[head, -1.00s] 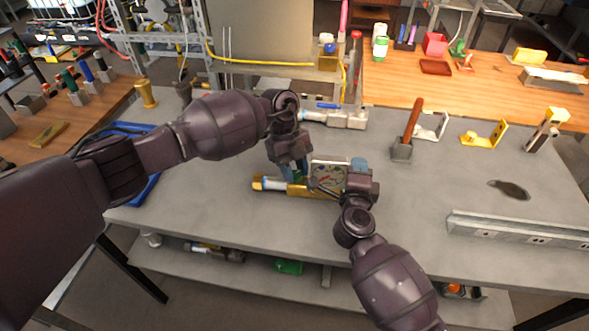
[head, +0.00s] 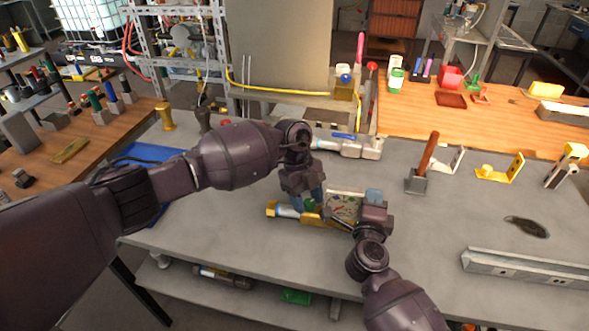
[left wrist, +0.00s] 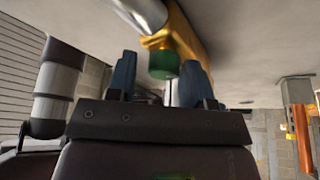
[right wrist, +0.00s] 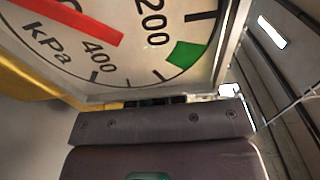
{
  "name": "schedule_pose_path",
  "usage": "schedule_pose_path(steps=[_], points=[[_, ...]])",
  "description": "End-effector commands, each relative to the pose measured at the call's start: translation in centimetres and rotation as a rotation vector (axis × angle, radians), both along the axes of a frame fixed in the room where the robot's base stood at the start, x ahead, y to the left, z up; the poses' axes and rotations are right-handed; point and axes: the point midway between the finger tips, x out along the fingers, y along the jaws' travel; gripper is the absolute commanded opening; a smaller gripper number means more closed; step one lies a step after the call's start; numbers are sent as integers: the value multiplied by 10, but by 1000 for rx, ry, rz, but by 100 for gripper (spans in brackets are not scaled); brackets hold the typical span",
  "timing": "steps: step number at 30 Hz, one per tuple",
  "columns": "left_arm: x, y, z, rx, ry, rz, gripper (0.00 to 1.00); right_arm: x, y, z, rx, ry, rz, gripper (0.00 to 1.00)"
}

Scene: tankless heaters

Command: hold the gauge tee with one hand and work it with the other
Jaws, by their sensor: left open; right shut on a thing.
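The gauge tee (head: 283,211) is a brass-yellow body with a silver pipe end, a green knob (left wrist: 163,65) and a square gauge face (head: 343,206). It lies on or just above the grey bench; I cannot tell which. My left gripper (head: 310,203) is open and comes down from above. In the left wrist view its blue-grey fingers (left wrist: 160,80) stand either side of the green knob. My right gripper (head: 368,205) is shut on the gauge tee at the gauge end. In the right wrist view the gauge face (right wrist: 110,40) with a red needle hides its fingertips.
A wooden-handled tool (head: 422,165), a yellow bracket (head: 500,172) and a metal rail (head: 520,267) stand to the right on the grey bench. A silver fitting with a blue handle (head: 350,145) lies behind. Bare bench (head: 430,220) lies right of the tee.

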Motion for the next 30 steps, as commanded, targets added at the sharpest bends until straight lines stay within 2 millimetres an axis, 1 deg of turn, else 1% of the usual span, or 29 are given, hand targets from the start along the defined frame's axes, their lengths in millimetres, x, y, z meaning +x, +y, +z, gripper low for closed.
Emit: schedule_pose_path(steps=[1,3,19,30], points=[[0,-3,1,-10,-3,37,57,-1,6,0,4,-1,13,0],[0,-2,1,-10,-3,100,57,-1,6,0,4,-1,14,0],[-3,0,1,-6,-1,574,57,-1,3,0,2,0,6,0],[6,23,57,-2,-6,580,57,0,2,0,1,0,3,0]])
